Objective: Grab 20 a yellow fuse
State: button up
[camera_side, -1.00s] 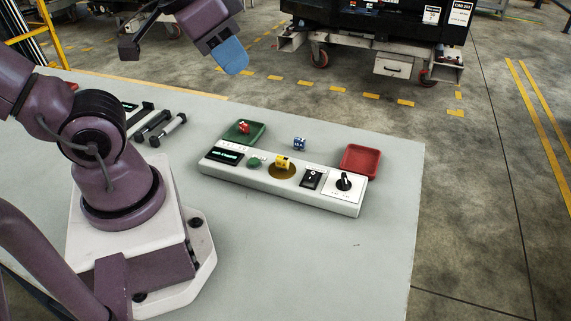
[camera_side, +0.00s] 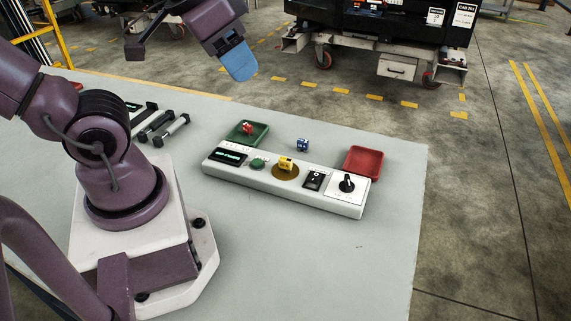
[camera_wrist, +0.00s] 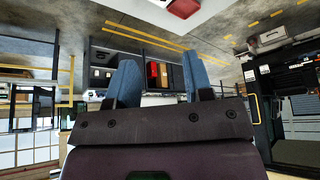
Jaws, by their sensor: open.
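The yellow fuse (camera_side: 286,163) sits on the round brass-coloured disc (camera_side: 287,173) in the middle of the long white panel (camera_side: 265,186). A blue fuse (camera_side: 302,145) lies on the table just behind the panel. A red fuse (camera_side: 247,128) lies in the green tray (camera_side: 256,140). My gripper (camera_side: 240,64) is high above the table, up and left of the panel, and holds nothing. In the wrist view, its two blue fingers (camera_wrist: 161,84) are spread apart, with no fuse between them.
A red tray (camera_side: 363,161) stands behind the panel's right end and looks empty. The panel carries a display, a green button (camera_side: 258,163), a rocker switch (camera_side: 313,180) and a black knob (camera_side: 347,183). Dark handle-like bars (camera_side: 171,130) lie left. The table's front right is clear.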

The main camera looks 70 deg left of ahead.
aim_at(287, 159)
jog(key=a+f+n+h, duration=0.3)
jog(key=a+f+n, duration=0.2)
jog(key=f+n, duration=0.2)
jog(key=a+f+n+h, duration=0.4)
jog(key=a+f+n, duration=0.2)
jog(key=f+n, duration=0.2)
jog(key=a+f+n+h, duration=0.3)
jog(key=a+f+n, duration=0.3)
jog(key=f+n, duration=0.2)
jog(key=shift+f+t, duration=0.3)
jog(key=shift+f, duration=0.5)
jog(key=shift+w+a+f+n+t, duration=0.35)
jog(key=shift+a+f+n+t, duration=0.15)
jog(key=shift+n+t, duration=0.45)
jog(key=shift+w+a+r+n+t, duration=0.25)
jog(key=shift+w+a+n+t, duration=0.15)
jog(key=shift+w, duration=0.2)
jog(key=shift+w+a+r+n+t, duration=0.2)
jog(key=shift+w+a+n+t, duration=0.2)
jog(key=shift+w, duration=0.15)
jog(key=shift+w+d, duration=0.15)
jog(key=shift+w, duration=0.15)
jog(key=x, duration=1.2)
jog(key=shift+d+f, duration=0.15)
jog(key=shift+f, duration=0.05)
grip_shut()
